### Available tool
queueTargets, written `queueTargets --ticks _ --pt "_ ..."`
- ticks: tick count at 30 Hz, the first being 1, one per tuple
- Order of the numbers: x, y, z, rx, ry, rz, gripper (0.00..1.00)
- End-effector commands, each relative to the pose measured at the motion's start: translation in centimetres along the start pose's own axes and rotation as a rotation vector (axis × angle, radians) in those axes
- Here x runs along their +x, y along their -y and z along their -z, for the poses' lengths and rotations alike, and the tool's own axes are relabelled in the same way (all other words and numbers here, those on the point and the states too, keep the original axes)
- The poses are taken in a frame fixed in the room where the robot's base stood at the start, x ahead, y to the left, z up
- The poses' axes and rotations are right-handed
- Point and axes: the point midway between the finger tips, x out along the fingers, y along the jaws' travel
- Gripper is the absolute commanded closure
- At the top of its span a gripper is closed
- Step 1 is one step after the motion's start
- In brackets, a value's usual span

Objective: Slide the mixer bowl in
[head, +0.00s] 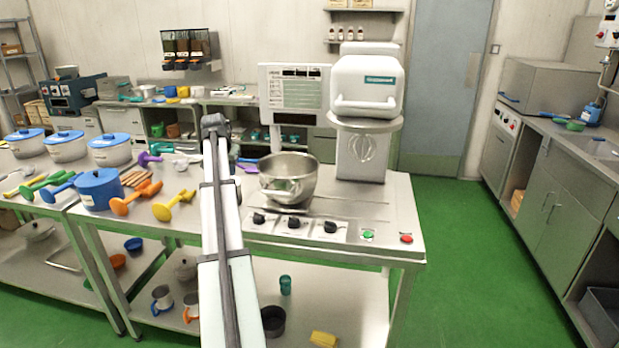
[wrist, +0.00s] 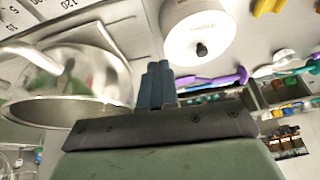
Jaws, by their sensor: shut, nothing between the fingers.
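The steel mixer bowl (head: 299,168) stands upright on the steel bench, left of the white mixer (head: 367,84) and apart from its pedestal. A handle shows on the bowl's near side. In the wrist view the bowl (wrist: 105,72) fills the left side, with its handle at the upper left. My gripper (wrist: 156,66) shows in the wrist view with its blue-grey fingers shut and empty, to the right of the bowl. A small gap shows between fingers and bowl. In the head view my arm hides the gripper.
Black knobs (head: 294,222), a green button (head: 368,236) and a red button (head: 406,239) line the bench front. A display panel (head: 294,94) stands behind the bowl. A blue pot (head: 100,188) and coloured utensils lie left. A white round object (wrist: 197,28) is near my fingers.

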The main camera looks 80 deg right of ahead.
Motion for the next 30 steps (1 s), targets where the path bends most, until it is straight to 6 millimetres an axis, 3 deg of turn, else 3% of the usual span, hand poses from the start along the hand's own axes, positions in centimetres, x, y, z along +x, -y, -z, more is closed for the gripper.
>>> queueTargets --ticks 1,4,6,9,12,20,30 --pt "-1.2 -2.7 2.5 0.003 -0.023 -0.032 1.00" --pt "-2.6 -7.9 5.2 -0.038 -0.052 -0.117 1.00" --pt "-2.4 -11.5 5.8 -0.110 -0.050 -0.198 1.00" --pt "-2.1 -15.0 6.2 -0.198 -0.037 -0.286 1.00" --pt "-2.1 -17.2 6.5 -0.253 -0.023 -0.342 1.00" --pt "-1.0 -19.2 6.8 -0.293 -0.009 -0.381 1.00" --pt "4.2 -21.1 7.1 -0.291 -0.009 -0.379 1.00"
